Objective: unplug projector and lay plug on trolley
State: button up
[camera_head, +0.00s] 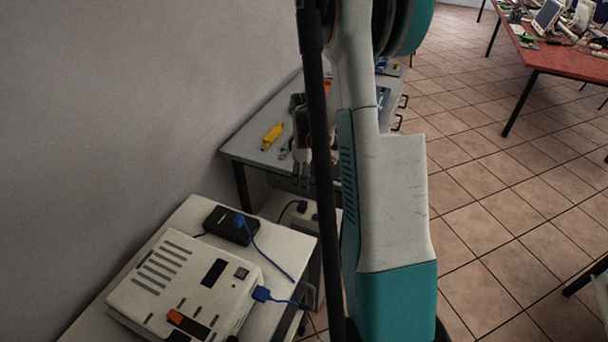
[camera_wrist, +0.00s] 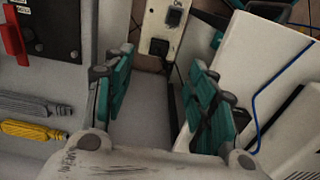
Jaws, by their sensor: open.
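A cream vented box that looks like the projector (camera_head: 150,280) sits on a white-topped stand, likely the trolley (camera_head: 198,212), at the lower left of the head view. A blue plug (camera_head: 262,294) with a blue cable is at the box's right side. My gripper (camera_wrist: 162,78) is open and empty in the wrist view, its teal fingers apart. Beyond the fingers is a cream unit (camera_wrist: 160,28) with a black switch and a black plug or socket below. The white stand top (camera_wrist: 245,60) is to the right, with a blue cable (camera_wrist: 262,90) across it. My arm hides part of the head view.
A black adapter (camera_head: 222,226) with another blue plug lies behind the box. A grey bench (camera_head: 250,150) beyond holds a yellow tool (camera_head: 272,135), also in the wrist view (camera_wrist: 30,131). A red table (camera_head: 565,62) with clutter stands far right. Tiled floor is open between.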

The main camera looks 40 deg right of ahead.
aim_at(305, 205)
notch_tip(305, 205, down, 13)
jog(key=b, duration=0.4)
jog(key=shift+r, duration=0.1)
grip_shut()
dwell(0.4)
jog(key=shift+r, duration=0.2)
jog(key=shift+r+p, duration=0.9)
jog(key=shift+r, duration=0.5)
